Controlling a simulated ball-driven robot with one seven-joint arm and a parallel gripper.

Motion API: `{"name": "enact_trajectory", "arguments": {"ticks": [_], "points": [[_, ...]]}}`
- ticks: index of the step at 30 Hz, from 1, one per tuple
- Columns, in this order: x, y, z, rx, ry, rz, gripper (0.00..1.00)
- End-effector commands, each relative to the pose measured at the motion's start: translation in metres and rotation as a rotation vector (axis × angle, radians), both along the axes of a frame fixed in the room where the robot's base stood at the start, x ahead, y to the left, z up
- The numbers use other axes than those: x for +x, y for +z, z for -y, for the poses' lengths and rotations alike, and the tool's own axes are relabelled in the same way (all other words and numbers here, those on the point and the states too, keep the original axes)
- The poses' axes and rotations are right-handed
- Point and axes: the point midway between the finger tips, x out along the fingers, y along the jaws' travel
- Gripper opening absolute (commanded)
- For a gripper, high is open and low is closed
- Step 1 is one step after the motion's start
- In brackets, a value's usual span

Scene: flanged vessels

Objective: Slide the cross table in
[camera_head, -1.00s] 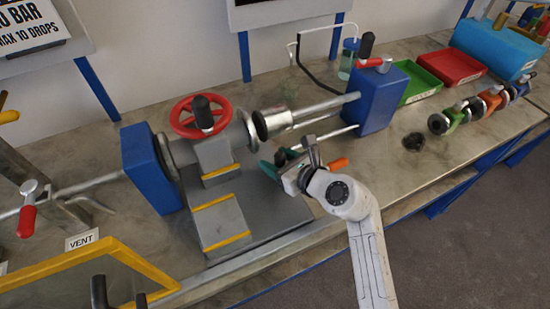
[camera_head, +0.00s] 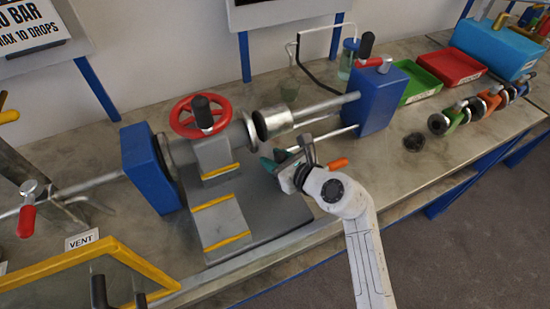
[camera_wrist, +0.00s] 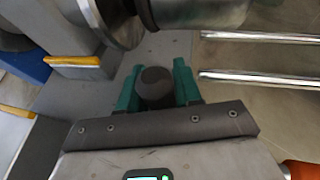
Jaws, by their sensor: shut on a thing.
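The grey cross table (camera_head: 268,205) sits on the bench at the middle left in the head view, with yellow-striped blocks on it. My gripper (camera_head: 276,163) is at its right rear side, its teal fingers pointing left. In the wrist view my gripper (camera_wrist: 158,88) is shut around a dark round knob (camera_wrist: 156,84), one finger on each side. What the knob is fixed to is hidden. A grey cylinder with a dark end flange (camera_head: 285,120) lies level just behind my gripper. Its flange is near a facing metal flange on its left.
Blue blocks (camera_head: 150,168) and (camera_head: 375,100) stand at either end, with rods (camera_head: 325,108) beside my gripper. Green and red trays (camera_head: 450,67) and small clamps (camera_head: 455,115) are to the right.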

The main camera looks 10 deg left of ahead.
Motion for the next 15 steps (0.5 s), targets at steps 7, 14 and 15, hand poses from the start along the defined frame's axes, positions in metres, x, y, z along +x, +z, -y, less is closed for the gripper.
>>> {"name": "enact_trajectory", "arguments": {"ticks": [7,14,15], "points": [[0.0,0.0,0.0,0.0,0.0,0.0,0.0],[0.018,0.0,-0.012,0.002,0.0,0.001,0.0],[0.022,-0.001,-0.015,0.002,0.001,0.001,0.0]]}}
